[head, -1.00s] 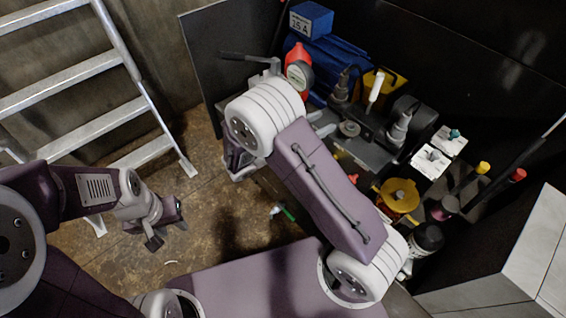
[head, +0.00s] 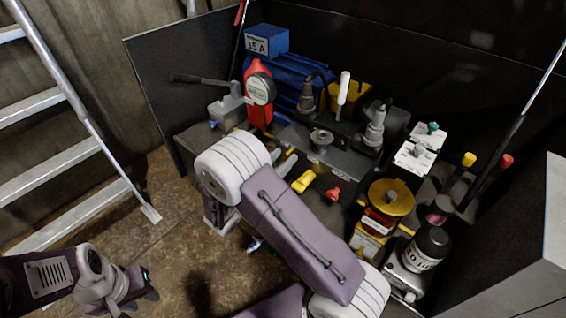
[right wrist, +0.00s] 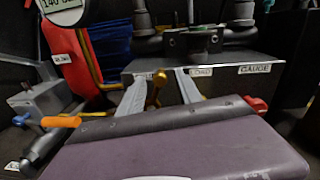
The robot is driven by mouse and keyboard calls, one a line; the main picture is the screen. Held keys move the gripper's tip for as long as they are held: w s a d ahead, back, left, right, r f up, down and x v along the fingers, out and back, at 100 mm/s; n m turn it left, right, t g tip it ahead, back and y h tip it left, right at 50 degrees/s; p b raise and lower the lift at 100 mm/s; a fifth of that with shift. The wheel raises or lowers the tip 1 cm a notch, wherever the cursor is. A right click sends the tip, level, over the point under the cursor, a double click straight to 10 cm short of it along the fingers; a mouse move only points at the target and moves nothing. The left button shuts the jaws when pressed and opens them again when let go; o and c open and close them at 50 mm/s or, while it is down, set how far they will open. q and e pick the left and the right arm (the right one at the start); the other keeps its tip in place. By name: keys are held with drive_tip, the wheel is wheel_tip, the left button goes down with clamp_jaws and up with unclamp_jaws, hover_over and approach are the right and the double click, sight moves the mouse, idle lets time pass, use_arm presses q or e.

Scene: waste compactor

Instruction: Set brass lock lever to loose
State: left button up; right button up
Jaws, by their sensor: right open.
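A brass lever (right wrist: 153,92) shows in the right wrist view, upright in front of the dark block's front face. I take it for the lock lever; I cannot read its setting. My right gripper (right wrist: 161,80) is open, with its two pale fingers on either side of the lever and a gap beside it. In the head view my right arm hides most of that gripper and the lever. My left gripper (head: 138,295) is at the lower left over the floor, away from the bench; its jaw state is unclear.
The dark block (right wrist: 230,83) has LOAD and GAUGE labels. A red gauge (head: 259,90), a yellow handle (head: 304,181), a red knob (head: 332,194) and an amber jar (head: 388,200) crowd the bench. A ladder (head: 75,100) stands left; floor between is clear.

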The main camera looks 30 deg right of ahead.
drive_tip(key=shift+w+d, duration=0.1)
drive_tip(key=shift+d, duration=0.15)
clamp_jaws()
idle(1.3)
